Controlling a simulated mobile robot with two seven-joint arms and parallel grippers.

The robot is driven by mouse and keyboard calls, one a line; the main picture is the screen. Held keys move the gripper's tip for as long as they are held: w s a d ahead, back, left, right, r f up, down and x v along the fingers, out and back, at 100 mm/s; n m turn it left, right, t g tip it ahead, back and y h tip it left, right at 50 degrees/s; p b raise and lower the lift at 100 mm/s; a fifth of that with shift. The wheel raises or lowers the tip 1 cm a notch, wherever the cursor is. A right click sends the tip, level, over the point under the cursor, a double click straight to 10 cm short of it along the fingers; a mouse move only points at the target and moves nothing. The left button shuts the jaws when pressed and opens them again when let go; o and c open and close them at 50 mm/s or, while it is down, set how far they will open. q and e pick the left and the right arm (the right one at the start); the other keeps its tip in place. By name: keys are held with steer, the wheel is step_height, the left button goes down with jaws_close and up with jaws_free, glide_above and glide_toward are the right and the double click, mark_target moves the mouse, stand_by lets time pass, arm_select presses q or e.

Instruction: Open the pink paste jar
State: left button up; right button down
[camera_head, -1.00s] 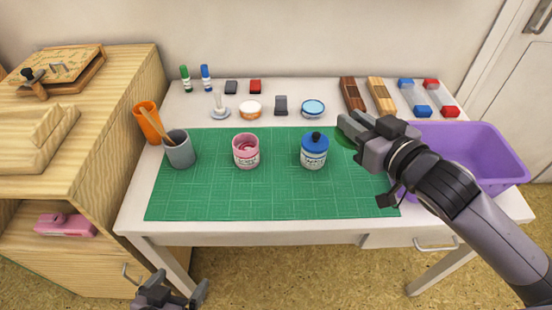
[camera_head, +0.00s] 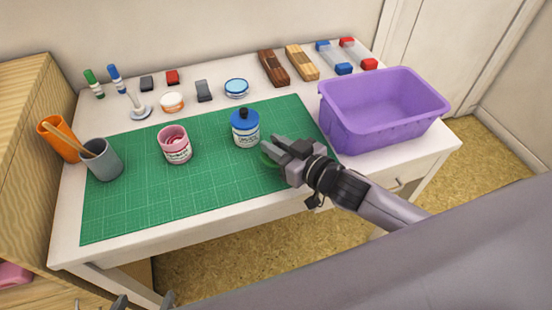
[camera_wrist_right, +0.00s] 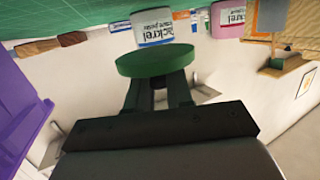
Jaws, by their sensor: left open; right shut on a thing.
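The pink jar (camera_head: 175,146) stands upright on the green cutting mat (camera_head: 130,208) in the head view. Its top is open and pink paste shows inside. The blue-lidded jar (camera_head: 246,129) stands to its right, with a dark knob on top. My right gripper (camera_head: 273,152) is shut on a green round disc (camera_wrist_right: 157,61), just in front and right of the blue-lidded jar, apart from the pink jar. The disc's far side is hidden. My left gripper (camera_head: 145,301) is open at the bottom edge, in front of the table and mostly cut off.
A purple bin (camera_head: 385,125) stands at the table's right end. A grey cup (camera_head: 103,160) and an orange cup (camera_head: 57,138) stand at the left. Markers, small blocks, a white-and-orange round container (camera_head: 172,102) and stamps line the back. The mat's front is clear.

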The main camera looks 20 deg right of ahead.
step_height(320, 180, down, 4)
steer(key=shift+r+b, duration=0.1)
steer(key=shift+b, duration=0.35)
steer(key=shift+f, duration=0.3)
steer(key=c, duration=1)
jaws_free()
